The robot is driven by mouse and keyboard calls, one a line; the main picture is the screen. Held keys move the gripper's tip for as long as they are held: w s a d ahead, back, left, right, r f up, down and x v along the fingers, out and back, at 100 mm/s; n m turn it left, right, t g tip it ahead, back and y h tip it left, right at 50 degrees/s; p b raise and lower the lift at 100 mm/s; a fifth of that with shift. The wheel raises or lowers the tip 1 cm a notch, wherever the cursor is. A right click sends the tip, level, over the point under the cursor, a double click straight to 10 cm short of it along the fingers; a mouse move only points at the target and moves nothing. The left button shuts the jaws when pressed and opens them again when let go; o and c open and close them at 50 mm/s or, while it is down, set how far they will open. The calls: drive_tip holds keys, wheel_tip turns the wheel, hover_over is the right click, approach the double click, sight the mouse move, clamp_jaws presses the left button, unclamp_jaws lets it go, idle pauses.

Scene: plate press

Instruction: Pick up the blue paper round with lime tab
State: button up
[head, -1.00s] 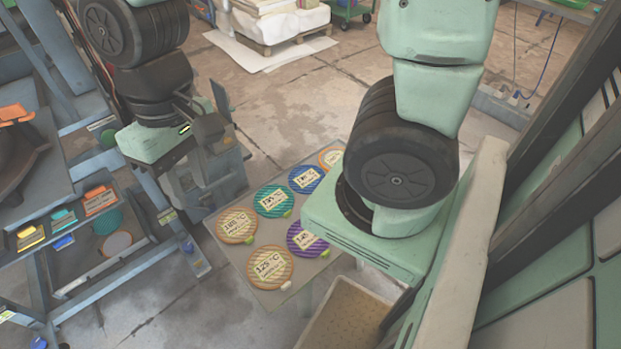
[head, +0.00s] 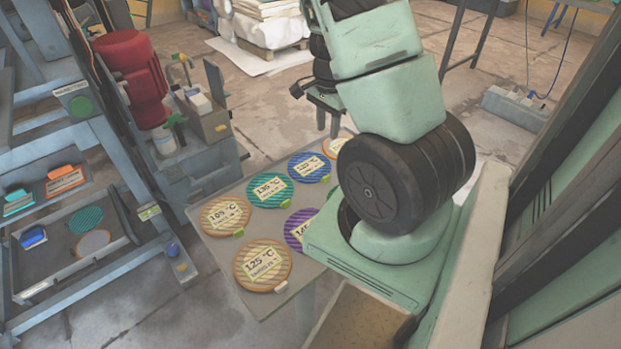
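The blue paper round (head: 309,167) lies flat on the grey table, towards its back. It has blue stripes, a pale label whose text is too small to read surely, and a small lime tab at its lower right edge. My gripper (head: 328,108) is small and dark, beyond the table at upper middle, partly hidden behind my own arm. It is above and apart from the blue round in the picture.
The grey table (head: 215,240) also bears a teal round (head: 269,190), orange rounds (head: 225,216) and a purple round (head: 293,226), partly hidden by my arm. A blue-grey rack (head: 60,135) with trays stands left. A red machine (head: 135,75) stands behind the table's left.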

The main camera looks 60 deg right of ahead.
drive_tip(key=b, duration=0.6)
hover_over(326, 182)
wheel_tip(326, 182, down, 12)
drive_tip(key=shift+s+a+r, duration=0.1)
drive_tip(key=shift+s+a, duration=0.05)
drive_tip(key=shift+f+b, duration=1.8)
drive_tip(key=shift+f, duration=1.1)
drive_tip(key=shift+r, duration=0.1)
drive_tip(key=shift+c, duration=0.3)
clamp_jaws()
